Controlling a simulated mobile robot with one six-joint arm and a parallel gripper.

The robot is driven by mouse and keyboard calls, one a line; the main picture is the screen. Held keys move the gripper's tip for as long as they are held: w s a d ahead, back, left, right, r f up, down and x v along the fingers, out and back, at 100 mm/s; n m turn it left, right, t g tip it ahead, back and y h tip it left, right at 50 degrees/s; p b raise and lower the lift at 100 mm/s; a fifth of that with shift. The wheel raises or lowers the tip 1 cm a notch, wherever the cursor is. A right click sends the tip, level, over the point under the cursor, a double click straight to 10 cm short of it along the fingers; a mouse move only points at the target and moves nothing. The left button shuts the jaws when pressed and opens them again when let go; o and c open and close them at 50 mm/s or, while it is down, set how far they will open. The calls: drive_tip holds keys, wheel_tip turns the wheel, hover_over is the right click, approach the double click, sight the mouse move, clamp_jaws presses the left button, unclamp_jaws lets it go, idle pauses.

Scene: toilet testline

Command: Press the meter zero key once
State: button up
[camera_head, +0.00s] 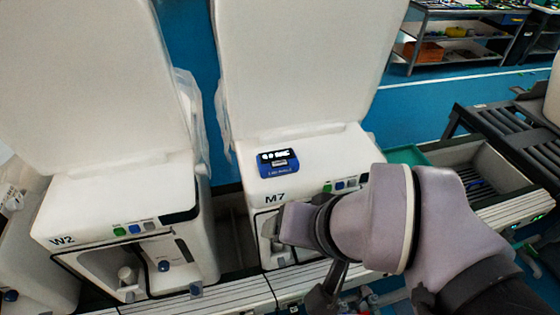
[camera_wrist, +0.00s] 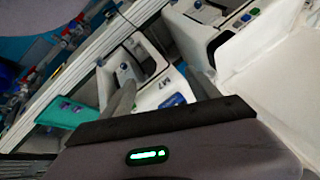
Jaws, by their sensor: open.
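The meter (camera_head: 278,163) is a small blue box with a dark display showing pale characters. It sits on top of the white unit marked M7 (camera_head: 325,165). Its keys are too small to tell apart, so I cannot single out the zero key. In the wrist view a blue patch (camera_wrist: 172,101) between my fingers looks like the meter, partly hidden by the gripper body. My gripper (camera_wrist: 162,92) is open, with two grey fingers apart and nothing between them. In the head view my arm covers the front right of M7, and the fingertips are not clear.
The white unit marked W2 (camera_head: 120,215) stands left of M7, with coloured buttons on its front. Tall white raised lids stand behind both units. A green tray (camera_head: 407,155) lies right of M7, beside a dark roller rack (camera_head: 500,130). A slatted conveyor edge runs in front.

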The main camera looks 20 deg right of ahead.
clamp_jaws()
idle(0.3)
idle(1.1)
